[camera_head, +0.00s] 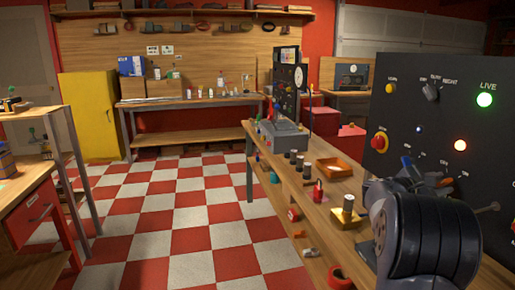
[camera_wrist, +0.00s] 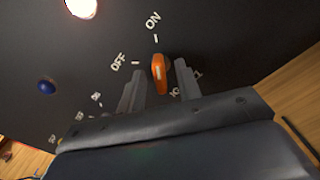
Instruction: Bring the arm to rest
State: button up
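In the wrist view my gripper (camera_wrist: 158,82) is open, its two dark fingers standing apart in front of a black panel (camera_wrist: 205,30). An orange switch handle (camera_wrist: 159,68) shows between and just beyond the fingertips. Its long side runs up toward the ON mark, and OFF is to its left. I cannot tell whether a finger touches it. In the head view my dark arm fills the lower right in front of the black control panel (camera_head: 440,110), and it hides most of my gripper and the orange switch.
The wooden bench (camera_head: 335,215) holds a brass block (camera_head: 347,212), an orange tray (camera_head: 332,168) and dark cylinders. The checkered floor (camera_head: 190,215) to the left is clear.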

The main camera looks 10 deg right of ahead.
jog(key=n+p, duration=0.7)
jog(key=p, duration=0.2)
jog(key=shift+r, duration=0.2)
jog(key=n+p, duration=0.7)
jog(key=p, duration=0.3)
jog(key=shift+s+p, duration=0.1)
jog(key=shift+p, duration=0.3)
jog(key=a, duration=0.1)
jog(key=a+b, duration=0.1)
jog(key=a, duration=0.3)
jog(key=shift+s+f, duration=0.2)
jog(key=shift+f, duration=0.1)
jog(key=shift+s+a+b, duration=0.1)
jog(key=shift+a+b, duration=0.25)
jog(key=shift+a, duration=0.4)
